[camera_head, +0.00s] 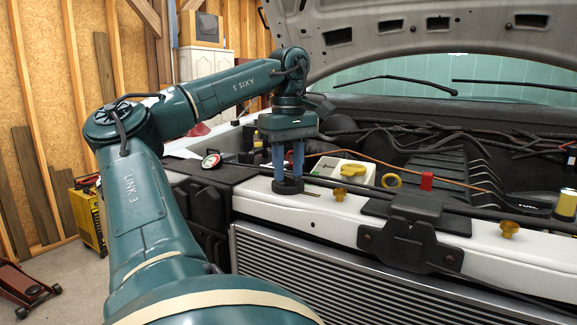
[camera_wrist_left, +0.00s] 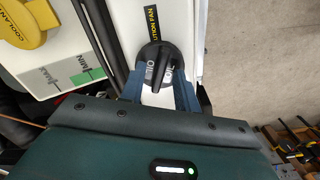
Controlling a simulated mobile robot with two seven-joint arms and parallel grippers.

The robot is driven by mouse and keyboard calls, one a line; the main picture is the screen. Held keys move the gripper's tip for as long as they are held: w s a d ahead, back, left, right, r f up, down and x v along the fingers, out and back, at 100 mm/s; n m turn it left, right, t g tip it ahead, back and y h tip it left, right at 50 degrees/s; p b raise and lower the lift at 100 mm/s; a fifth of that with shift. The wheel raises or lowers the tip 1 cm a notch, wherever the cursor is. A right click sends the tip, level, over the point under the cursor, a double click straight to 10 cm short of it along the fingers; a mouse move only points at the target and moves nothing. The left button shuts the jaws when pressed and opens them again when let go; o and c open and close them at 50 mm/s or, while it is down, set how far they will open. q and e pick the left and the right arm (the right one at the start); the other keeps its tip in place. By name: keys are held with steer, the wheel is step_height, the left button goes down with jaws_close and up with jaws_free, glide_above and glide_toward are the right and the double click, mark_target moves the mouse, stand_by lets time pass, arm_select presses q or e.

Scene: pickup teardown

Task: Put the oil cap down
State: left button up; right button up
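The oil cap (camera_head: 288,186) is a black round cap with a raised grip. It is at the white front rail (camera_head: 328,210) of the engine bay, upright, and seems to touch the rail's top. In the left wrist view the oil cap (camera_wrist_left: 160,60) shows white lettering. My left gripper (camera_head: 288,170) points straight down, its two blue fingers on either side of the cap's upper part, closed on it. The fingers also show in the left wrist view (camera_wrist_left: 158,88). The fingertips' contact is partly hidden by the cap. My right gripper is not in view.
A white coolant tank with a yellow cap (camera_head: 353,170) stands behind the rail; its yellow cap also shows in the left wrist view (camera_wrist_left: 24,22). The raised hood (camera_head: 420,30) hangs above.

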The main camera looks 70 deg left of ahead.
mark_target(288, 175)
arm_select(q)
step_height(288, 175, up, 12)
steer(key=p, duration=0.3)
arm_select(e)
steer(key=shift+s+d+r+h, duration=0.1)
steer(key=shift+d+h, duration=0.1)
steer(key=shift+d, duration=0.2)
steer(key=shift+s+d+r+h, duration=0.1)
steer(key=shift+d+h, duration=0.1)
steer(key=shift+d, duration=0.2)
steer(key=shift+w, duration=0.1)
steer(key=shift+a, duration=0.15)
